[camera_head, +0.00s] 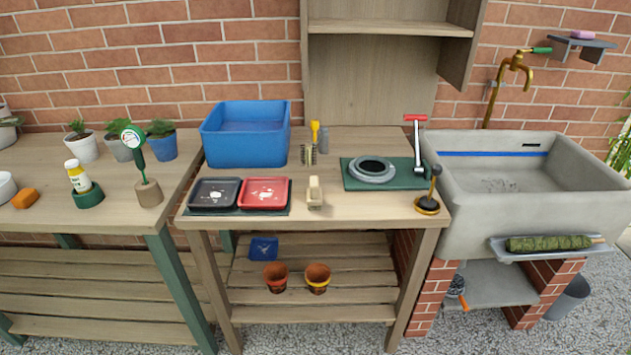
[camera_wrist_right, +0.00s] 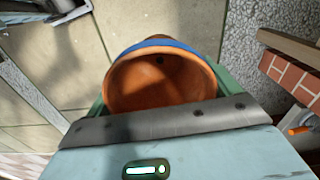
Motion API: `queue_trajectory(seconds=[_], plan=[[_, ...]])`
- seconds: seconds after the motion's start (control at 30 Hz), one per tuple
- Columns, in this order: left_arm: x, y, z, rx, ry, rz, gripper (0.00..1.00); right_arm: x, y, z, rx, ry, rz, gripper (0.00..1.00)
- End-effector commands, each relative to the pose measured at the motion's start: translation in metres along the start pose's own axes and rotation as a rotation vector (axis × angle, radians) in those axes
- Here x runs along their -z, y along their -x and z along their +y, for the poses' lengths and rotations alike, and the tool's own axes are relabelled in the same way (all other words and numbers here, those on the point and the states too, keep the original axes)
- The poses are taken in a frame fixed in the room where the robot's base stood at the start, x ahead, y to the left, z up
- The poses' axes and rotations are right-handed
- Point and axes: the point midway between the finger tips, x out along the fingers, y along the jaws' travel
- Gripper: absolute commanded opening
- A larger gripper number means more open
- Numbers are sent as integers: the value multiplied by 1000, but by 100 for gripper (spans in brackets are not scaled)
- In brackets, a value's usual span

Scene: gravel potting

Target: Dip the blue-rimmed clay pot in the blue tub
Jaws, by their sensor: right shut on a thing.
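The blue-rimmed clay pot (camera_wrist_right: 160,82) is in my right gripper (camera_wrist_right: 162,95), in the right wrist view. Its open mouth faces the camera and the inside looks empty, with a small dark hole at the bottom. A blue band shows along its far rim. The green fingers are shut on it at both sides. The blue tub (camera_head: 245,152) stands at the back left of the middle bench in the head view, with a blue, water-like surface inside. Neither gripper nor this pot shows in the head view, so their distance from the tub cannot be told.
In front of the tub lie a black tray (camera_head: 214,208) and a red tray (camera_head: 264,207). Brushes (camera_head: 308,154) stand right of it, and a blue plant pot (camera_head: 161,146) stands left. Two clay pots, red-rimmed (camera_head: 276,278) and yellow-rimmed (camera_head: 318,280), sit on the lower shelf.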

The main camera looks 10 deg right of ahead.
Motion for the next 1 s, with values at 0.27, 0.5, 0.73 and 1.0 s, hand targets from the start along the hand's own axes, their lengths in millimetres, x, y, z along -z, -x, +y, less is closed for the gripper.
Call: queue_trajectory(seconds=[0.27,0.5,0.73,1.0], plan=[[12,6,0,2,-3,17,36,1,61,-77,11,77,3,55],[21,14,-1,4,-6,26,36,-14,162,-163,15,231,7,54],[37,25,-2,7,-11,50,36,-48,282,-216,16,471,9,54],[64,40,-3,13,-20,93,36,-94,421,-215,15,860,14,54]])
